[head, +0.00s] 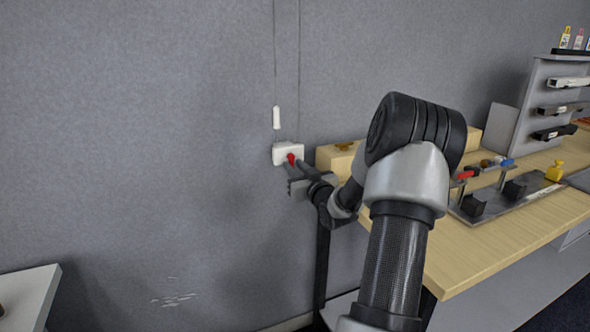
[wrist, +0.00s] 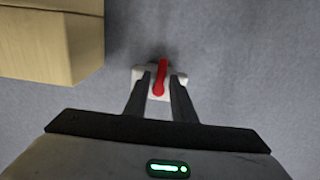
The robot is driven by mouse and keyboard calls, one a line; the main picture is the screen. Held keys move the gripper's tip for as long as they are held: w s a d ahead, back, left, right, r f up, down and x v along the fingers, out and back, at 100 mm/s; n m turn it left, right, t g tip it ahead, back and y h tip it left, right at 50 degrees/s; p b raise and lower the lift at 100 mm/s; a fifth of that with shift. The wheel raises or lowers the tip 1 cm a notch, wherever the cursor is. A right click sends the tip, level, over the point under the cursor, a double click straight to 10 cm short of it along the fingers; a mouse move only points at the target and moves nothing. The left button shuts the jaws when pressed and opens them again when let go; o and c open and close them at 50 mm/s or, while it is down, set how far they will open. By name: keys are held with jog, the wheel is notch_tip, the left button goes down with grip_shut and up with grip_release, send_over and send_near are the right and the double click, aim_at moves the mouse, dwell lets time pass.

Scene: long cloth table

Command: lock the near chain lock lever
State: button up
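The near chain lock is a small white box (head: 287,149) fixed to the grey wall, with a red lever (head: 291,158) on its front. In the wrist view the red lever (wrist: 160,80) stands between the two dark fingers of my gripper (wrist: 162,88), in front of the white body (wrist: 180,79). A narrow gap shows between the lever and each finger, so my gripper is open around the lever. In the head view my gripper (head: 299,180) is at the wall, just below the white box. Its fingertips are partly hidden there.
Thin cords run up the wall above the lock, with a white pull (head: 276,117) on one. A wooden box (head: 330,158) is close to the right of my gripper. The wooden table (head: 470,245) carries a panel with several levers. A white surface (head: 28,290) is lower left.

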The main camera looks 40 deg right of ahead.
jog(key=shift+o, duration=0.2)
jog(key=p+v, duration=0.2)
jog(key=v, duration=1.5)
jog(key=shift+s, duration=0.25)
